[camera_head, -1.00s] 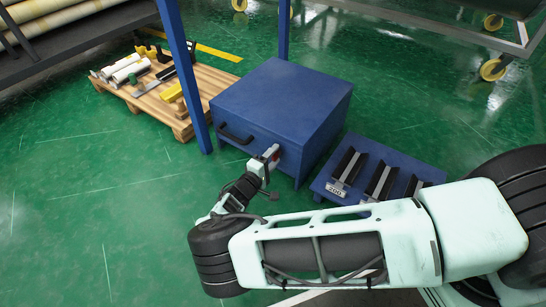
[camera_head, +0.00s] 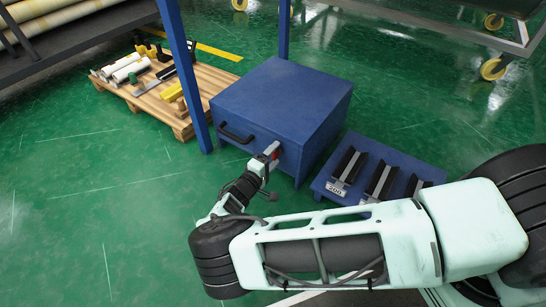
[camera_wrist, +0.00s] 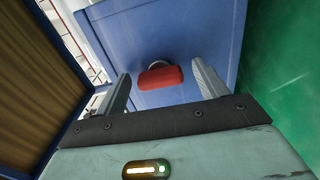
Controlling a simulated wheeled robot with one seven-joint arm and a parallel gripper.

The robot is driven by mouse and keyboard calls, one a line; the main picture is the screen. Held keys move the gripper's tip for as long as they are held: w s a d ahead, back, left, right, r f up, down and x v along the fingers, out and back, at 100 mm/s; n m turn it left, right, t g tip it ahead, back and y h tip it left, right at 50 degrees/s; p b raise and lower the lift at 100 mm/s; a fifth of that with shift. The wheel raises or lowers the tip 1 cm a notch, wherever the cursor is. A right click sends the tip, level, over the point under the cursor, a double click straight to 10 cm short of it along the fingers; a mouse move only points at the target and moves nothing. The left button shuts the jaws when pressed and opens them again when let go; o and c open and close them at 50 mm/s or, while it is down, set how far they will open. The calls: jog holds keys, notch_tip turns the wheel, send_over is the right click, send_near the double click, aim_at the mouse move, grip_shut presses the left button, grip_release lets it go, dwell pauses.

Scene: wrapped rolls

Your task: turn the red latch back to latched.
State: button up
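The red latch (camera_wrist: 160,78) is a short rounded red handle on the front face of the blue box (camera_wrist: 208,45). In the wrist view it lies nearly level across the picture, with a grey round mount behind it. My gripper (camera_wrist: 162,84) is open, with one finger on each side of the latch and a gap to both. In the head view, my gripper (camera_head: 270,150) is at the right part of the front of the blue box (camera_head: 285,95), and a bit of red shows at its fingertips. Whether the fingers touch the box is unclear.
A black handle (camera_head: 236,134) is on the box's front, left of my gripper. A blue rack (camera_head: 318,184) with dark slots stands on the floor to the right. A wooden pallet (camera_head: 214,84) with rolls and tools lies at the left. Green floor in front is free.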

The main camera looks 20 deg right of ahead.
jog(key=p+v, duration=0.3)
jog(key=v, duration=1.4)
jog(key=shift+s+a+p, duration=0.15)
jog(key=shift+p, duration=0.15)
jog(key=shift+r, duration=0.1)
jog(key=s+d+r+m+g+y+p, duration=0.1)
jog(key=s+r+g+y+p, duration=0.35)
jog(key=r, duration=1.05)
jog(key=s+r+m+g+y+p, duration=0.1)
jog(key=s+r+g+y, duration=0.65)
jog(key=r, duration=0.75)
jog(key=s+d+r+n+t+y+p, duration=0.1)
jog(key=s+d+r+y+p, duration=0.15)
jog(key=s+r, duration=0.45)
jog(key=s+d+r+n+t+y+p, duration=0.15)
jog(key=s+d+r, duration=0.25)
jog(key=r, duration=0.6)
notch_tip(320, 180, up, 37)
jog(key=g+p, duration=0.1)
jog(key=p, duration=3.6)
jog(key=shift+r+h, duration=0.25)
jog(key=shift+h, duration=0.15)
